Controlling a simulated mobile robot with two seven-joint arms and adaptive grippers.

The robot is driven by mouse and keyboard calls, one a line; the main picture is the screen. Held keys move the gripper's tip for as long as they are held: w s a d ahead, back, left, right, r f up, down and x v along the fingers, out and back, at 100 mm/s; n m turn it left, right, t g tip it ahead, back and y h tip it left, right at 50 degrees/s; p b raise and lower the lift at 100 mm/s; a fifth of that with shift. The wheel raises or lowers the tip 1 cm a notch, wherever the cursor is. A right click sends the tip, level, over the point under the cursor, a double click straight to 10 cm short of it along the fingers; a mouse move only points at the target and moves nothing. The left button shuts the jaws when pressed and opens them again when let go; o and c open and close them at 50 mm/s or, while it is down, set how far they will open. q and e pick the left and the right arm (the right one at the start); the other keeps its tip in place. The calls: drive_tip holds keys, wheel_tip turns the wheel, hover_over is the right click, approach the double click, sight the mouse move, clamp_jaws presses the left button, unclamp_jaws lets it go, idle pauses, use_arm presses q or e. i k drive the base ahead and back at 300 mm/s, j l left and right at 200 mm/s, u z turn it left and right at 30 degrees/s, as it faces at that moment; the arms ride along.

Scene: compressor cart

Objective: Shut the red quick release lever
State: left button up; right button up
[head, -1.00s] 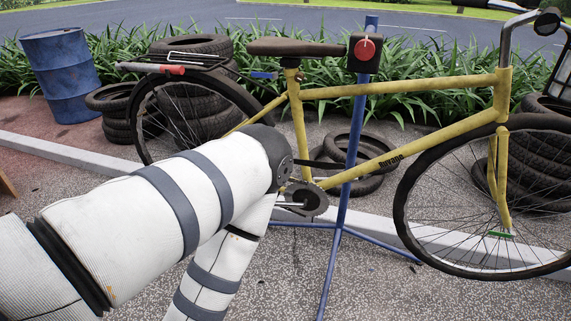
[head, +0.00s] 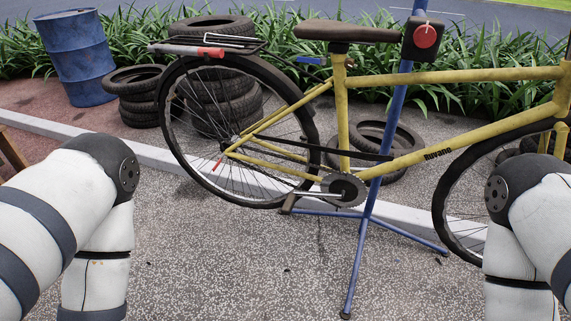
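The red quick release lever (head: 217,162) is a small red piece at the rear wheel's hub in the head view. It points down and to the left from the hub, across the spokes. It is too small to tell whether it stands open or shut. The yellow bicycle (head: 400,157) hangs on a blue repair stand (head: 367,220), and its rear wheel (head: 170,138) is in full view. Both of my arms show at the lower left and lower right. Neither gripper is in view, and no part of my arms covers the lever.
A blue lever (head: 311,60) sits below the saddle. A red knob (head: 426,36) is on the stand's clamp. Stacked tyres (head: 139,108) and a blue barrel (head: 76,60) stand behind, along a pale kerb (head: 150,157). The gravel ground before the bicycle is clear.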

sight(220, 159)
drive_tip(key=i+j+u, duration=0.15)
drive_tip(key=j+u, duration=0.35)
drive_tip(key=i+j+z, duration=0.1)
drive_tip(key=z, duration=0.4)
drive_tip(key=j+z, duration=0.3)
drive_tip(key=z, duration=0.15)
drive_tip(key=j+z, duration=0.2)
drive_tip(key=z, duration=0.3)
